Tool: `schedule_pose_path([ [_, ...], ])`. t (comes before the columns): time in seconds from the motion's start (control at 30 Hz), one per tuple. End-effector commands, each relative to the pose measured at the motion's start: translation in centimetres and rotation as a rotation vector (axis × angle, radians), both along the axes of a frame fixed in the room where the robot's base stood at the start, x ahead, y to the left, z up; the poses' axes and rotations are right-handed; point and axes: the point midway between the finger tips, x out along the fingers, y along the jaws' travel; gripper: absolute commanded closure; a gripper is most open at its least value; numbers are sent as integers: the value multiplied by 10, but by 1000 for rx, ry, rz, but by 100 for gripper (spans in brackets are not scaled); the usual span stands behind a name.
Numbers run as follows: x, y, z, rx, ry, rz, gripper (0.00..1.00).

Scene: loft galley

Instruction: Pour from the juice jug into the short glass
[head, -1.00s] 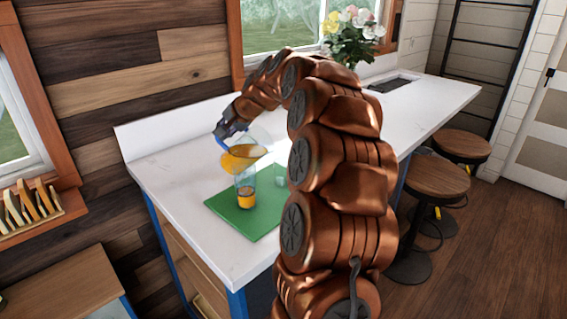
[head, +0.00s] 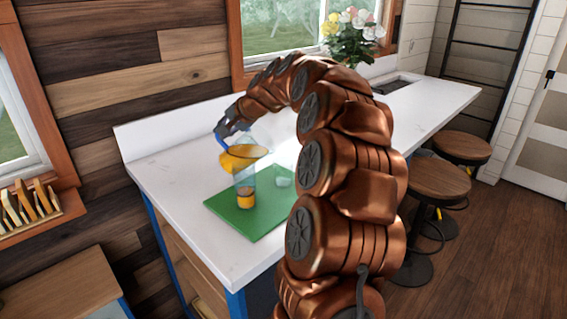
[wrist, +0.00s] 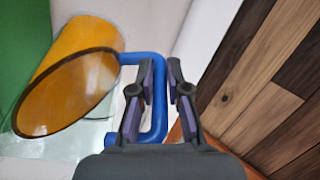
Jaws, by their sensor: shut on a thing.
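The juice jug (head: 243,157) is clear with orange juice inside and a blue handle (wrist: 158,110). It is tilted and held above the green mat (head: 262,222). My gripper (wrist: 161,78) is shut on the handle; in the head view my gripper (head: 222,132) is at the jug's upper left. A tall clear glass (head: 245,180) stands on the mat just below the jug, with orange juice at its bottom. The short glass (head: 283,177) is clear, looks empty, and stands right of and behind the tall one, beside my arm. I cannot tell whether juice is flowing.
The white counter (head: 170,185) is clear left of the mat. The plank wall (head: 110,75) is close behind my gripper. A flower vase (head: 350,40) stands at the back, near a sink (head: 398,83). Stools (head: 438,180) stand to the right.

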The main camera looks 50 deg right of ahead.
Motion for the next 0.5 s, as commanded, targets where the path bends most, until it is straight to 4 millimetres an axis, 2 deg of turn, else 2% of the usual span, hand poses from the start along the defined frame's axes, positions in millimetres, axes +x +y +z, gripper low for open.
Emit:
schedule_pose_path([
  [0.5, -2, -1, 3, 17, -30, 0, 100],
])
